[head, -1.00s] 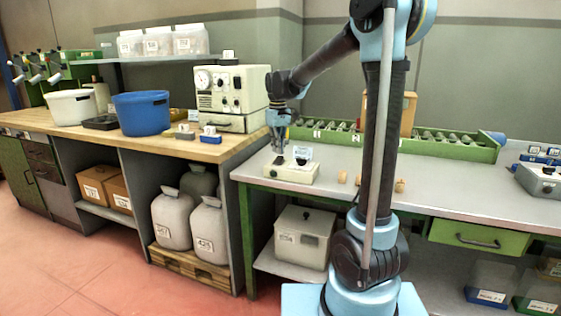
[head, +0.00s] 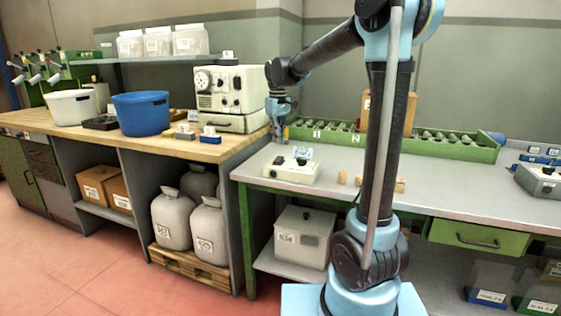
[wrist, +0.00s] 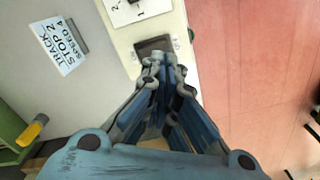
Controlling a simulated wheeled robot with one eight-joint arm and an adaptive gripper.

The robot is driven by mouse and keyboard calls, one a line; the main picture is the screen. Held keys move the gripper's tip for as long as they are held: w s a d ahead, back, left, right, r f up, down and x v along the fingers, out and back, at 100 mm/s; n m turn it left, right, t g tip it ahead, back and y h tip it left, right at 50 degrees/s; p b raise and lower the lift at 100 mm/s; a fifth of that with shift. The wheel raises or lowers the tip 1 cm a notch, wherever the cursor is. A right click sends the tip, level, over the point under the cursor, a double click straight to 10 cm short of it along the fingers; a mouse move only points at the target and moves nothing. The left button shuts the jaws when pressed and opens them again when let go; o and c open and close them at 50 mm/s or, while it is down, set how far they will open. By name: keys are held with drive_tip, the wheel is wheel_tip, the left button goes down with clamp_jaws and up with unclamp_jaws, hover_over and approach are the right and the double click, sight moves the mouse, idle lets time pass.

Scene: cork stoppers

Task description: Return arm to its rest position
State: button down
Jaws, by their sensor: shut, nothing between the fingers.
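My gripper (head: 280,132) hangs above the far left part of the grey bench, clear of the cream control box (head: 291,170) below it. In the wrist view my gripper (wrist: 160,60) has its fingertips together, with nothing held. Beyond the tips there is a dark rocker switch (wrist: 153,46) on the control box (wrist: 120,42). A white dial plate with numbers shows at the top of that view. A printed card (wrist: 59,46) stands beside the box; the head view shows it behind the box (head: 303,153).
A green rack (head: 460,146) with several slots runs along the bench's back. Cork stoppers (head: 342,177) lie right of the box, partly behind my arm. A wooden bench with a blue tub (head: 141,114) and a cream machine (head: 231,90) stands to the left.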

drive_tip(key=s+d+f+m+t, duration=0.1)
drive_tip(key=s+d+f+m, duration=0.1)
drive_tip(key=s+d, duration=0.55)
drive_tip(key=s+d+f+m, duration=0.2)
drive_tip(key=s+d, duration=0.5)
drive_tip(key=s, duration=0.1)
drive_tip(key=s+d+f+m, duration=0.2)
drive_tip(key=s+d+f, duration=0.1)
drive_tip(key=s+f, duration=0.4)
drive_tip(key=s+d+f+m+t, duration=0.1)
drive_tip(key=s+d+f, duration=0.3)
drive_tip(key=s+f, duration=0.3)
drive_tip(key=shift+s+d+m, duration=0.25)
drive_tip(key=shift+s+m, duration=0.15)
drive_tip(key=shift+s, duration=0.65)
